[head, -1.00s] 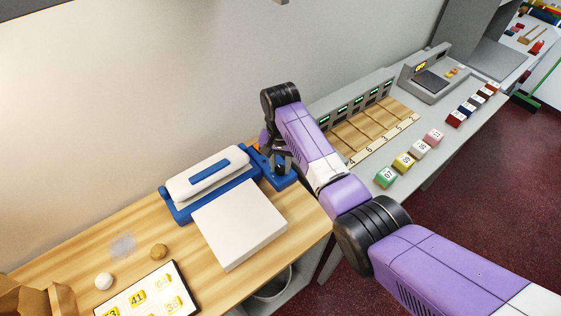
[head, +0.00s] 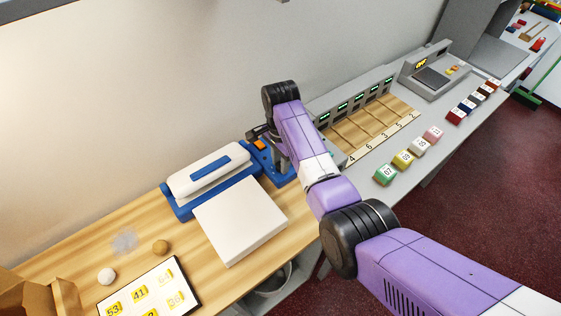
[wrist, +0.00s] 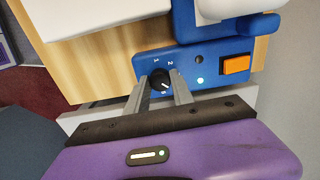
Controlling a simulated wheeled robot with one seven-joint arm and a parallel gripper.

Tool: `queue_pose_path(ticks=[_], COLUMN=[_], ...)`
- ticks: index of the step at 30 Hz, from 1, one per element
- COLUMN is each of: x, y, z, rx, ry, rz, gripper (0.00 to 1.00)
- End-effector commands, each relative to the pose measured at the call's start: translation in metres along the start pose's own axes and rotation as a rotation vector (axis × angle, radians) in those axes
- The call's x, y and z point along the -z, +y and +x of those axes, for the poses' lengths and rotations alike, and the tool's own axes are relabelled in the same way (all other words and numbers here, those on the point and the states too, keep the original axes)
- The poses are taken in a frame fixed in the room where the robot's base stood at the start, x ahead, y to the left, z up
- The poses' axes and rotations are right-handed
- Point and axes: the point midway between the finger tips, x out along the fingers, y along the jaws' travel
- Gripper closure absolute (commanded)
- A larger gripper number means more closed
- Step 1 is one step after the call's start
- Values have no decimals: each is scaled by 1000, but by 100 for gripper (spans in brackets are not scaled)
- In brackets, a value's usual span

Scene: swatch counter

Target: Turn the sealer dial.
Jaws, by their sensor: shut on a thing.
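The sealer (head: 185,208), blue with a white lid, stands on the wooden counter. In the head view my arm hides the dial.
A white block (head: 238,220) stands in front of the sealer. Several numbered coloured cubes (head: 384,174) and a row of wooden slots (head: 370,122) lie to the right. A card with yellow numbers (head: 150,292) lies at the front left.

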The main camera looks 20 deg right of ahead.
Motion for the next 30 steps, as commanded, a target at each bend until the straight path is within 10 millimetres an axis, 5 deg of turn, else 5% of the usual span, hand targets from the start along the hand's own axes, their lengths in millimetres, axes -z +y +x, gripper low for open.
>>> queue_pose_path(ticks=[16, 17, 20, 30], x=[2, 2, 2, 1], y=[-2, -2, -2, -1], z=[-3, -3, -3, -2], rx=[5, 5, 5, 2], ry=[4, 4, 4, 2], rz=[28, 28, 28, 26], gripper=[100, 70, 50, 50])
